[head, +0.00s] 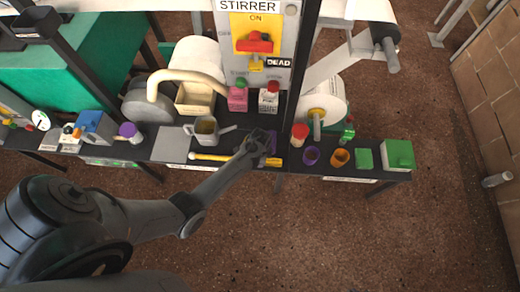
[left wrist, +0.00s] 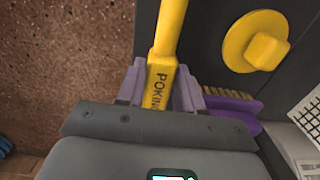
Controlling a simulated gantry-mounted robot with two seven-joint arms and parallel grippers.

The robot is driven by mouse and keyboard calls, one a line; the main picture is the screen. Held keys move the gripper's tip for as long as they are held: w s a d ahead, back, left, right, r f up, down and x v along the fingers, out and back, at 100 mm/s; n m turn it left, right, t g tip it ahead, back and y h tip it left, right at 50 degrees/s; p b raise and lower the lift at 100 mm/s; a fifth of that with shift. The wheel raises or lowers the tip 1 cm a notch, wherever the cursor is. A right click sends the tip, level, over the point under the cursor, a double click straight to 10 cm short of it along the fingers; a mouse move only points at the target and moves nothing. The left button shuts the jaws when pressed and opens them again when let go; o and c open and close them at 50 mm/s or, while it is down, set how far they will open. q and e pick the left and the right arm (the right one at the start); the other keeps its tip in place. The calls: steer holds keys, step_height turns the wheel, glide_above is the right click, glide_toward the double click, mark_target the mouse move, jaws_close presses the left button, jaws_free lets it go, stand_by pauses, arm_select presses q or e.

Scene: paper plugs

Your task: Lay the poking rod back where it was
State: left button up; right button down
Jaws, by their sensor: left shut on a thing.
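The poking rod (head: 212,157) is yellow and lies level along the front edge of the dark shelf (head: 172,149). I cannot tell whether it rests on the shelf or is just above it. My left gripper (head: 257,146) is over the rod's right part. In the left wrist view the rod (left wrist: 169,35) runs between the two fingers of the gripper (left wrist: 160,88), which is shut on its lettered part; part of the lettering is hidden. My right gripper is not in view.
A grey mug (head: 206,130) stands just behind the rod. A purple brush (left wrist: 235,108) and a round yellow knob (left wrist: 256,42) are right of the rod in the left wrist view. Open floor lies in front.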

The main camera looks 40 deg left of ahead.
arm_select(q)
steer(key=o, duration=1.1)
steer(key=shift+o, duration=0.2)
